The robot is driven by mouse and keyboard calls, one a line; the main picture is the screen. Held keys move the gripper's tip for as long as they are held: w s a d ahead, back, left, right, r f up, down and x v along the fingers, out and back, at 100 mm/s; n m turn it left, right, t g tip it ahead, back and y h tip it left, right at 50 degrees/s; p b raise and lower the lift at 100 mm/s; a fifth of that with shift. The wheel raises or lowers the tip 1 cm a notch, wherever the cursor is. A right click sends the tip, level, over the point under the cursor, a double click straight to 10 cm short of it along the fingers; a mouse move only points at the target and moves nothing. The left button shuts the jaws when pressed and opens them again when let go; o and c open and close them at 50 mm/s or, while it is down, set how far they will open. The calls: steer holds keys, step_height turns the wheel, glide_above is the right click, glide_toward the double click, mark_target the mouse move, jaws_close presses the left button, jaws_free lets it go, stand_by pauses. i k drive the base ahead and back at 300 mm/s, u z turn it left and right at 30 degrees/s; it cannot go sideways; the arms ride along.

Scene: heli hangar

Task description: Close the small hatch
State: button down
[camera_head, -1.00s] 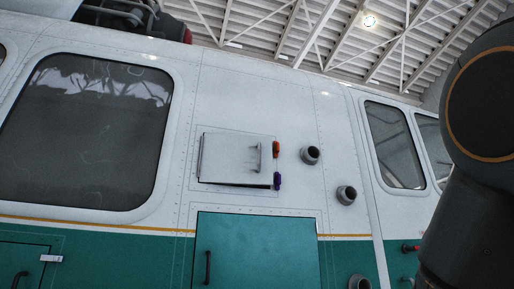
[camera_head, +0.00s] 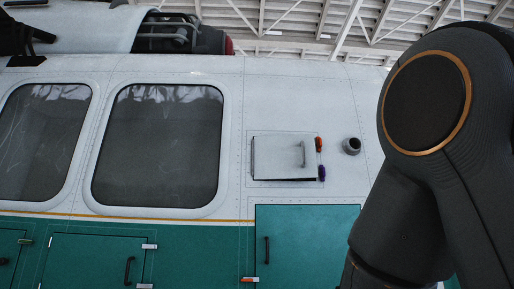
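The small hatch (camera_head: 280,158) is a white panel on the helicopter's white side, right of the windows. It has a grey handle (camera_head: 302,154) near its right edge. A dark gap shows along its lower edge, so it appears slightly ajar. An orange-red latch (camera_head: 319,144) and a purple latch (camera_head: 322,173) sit at its right edge. My dark arm fills the right side of the view, to the right of the hatch and apart from it in the picture. My gripper is not in view.
A larger teal door (camera_head: 308,240) with a black handle lies below the hatch. A round dark port (camera_head: 351,146) juts out to the right. Two dark windows (camera_head: 158,145) are on the left. Another teal door (camera_head: 95,262) is at lower left.

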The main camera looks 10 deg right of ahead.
mark_target(291, 156)
steer(key=u, duration=0.55)
steer(key=i, duration=0.9)
steer(key=z, duration=0.65)
